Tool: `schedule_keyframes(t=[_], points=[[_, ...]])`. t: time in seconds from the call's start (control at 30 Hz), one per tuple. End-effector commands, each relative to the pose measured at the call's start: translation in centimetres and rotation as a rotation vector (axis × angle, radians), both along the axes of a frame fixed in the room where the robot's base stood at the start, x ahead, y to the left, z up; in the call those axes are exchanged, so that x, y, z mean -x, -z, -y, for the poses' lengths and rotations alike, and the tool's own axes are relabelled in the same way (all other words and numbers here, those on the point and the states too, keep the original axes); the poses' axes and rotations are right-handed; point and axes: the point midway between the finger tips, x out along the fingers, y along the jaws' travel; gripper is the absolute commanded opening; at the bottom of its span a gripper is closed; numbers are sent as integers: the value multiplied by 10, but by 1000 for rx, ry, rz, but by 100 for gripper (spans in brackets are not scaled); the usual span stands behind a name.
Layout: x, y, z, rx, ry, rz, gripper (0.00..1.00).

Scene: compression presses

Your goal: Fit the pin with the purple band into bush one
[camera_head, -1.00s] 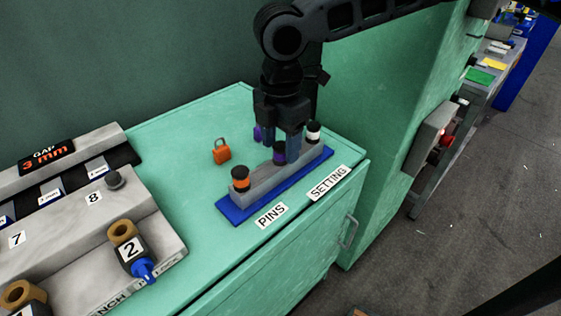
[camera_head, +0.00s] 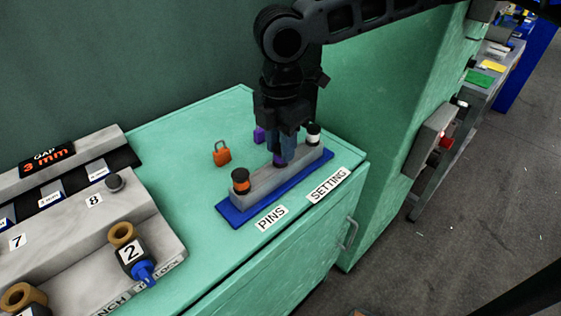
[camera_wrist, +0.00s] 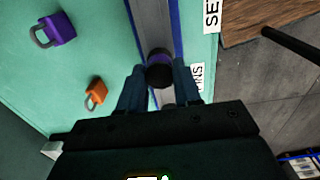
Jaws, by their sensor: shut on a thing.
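The pin with the purple band (camera_head: 280,161) stands in the middle of the grey pin block (camera_head: 262,184), its upper part hidden by my fingers in the head view. My gripper (camera_head: 284,147) points down and is shut on this pin. In the wrist view the pin's dark round top (camera_wrist: 160,71) sits between the two blue fingertips. A brown ring-shaped bush (camera_head: 122,233) stands on a holder numbered 2. Another brown bush (camera_head: 18,292) is cut off at the lower left, its number out of sight, so I cannot tell whether it is bush one.
An orange-banded pin (camera_head: 240,182) and a white-banded pin (camera_head: 313,134) stand at the ends of the block. An orange padlock (camera_head: 222,153) and a purple padlock (camera_head: 259,134) lie behind it. The green top between block and grey bench fixture (camera_head: 85,220) is clear.

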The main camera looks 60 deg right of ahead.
Motion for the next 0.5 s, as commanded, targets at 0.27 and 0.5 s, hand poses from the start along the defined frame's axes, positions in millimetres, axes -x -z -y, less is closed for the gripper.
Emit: schedule_keyframes(t=[0.27,0.5], points=[[0,-8,0,0,0,1,1],[0,-13,0,0,0,1,1]])
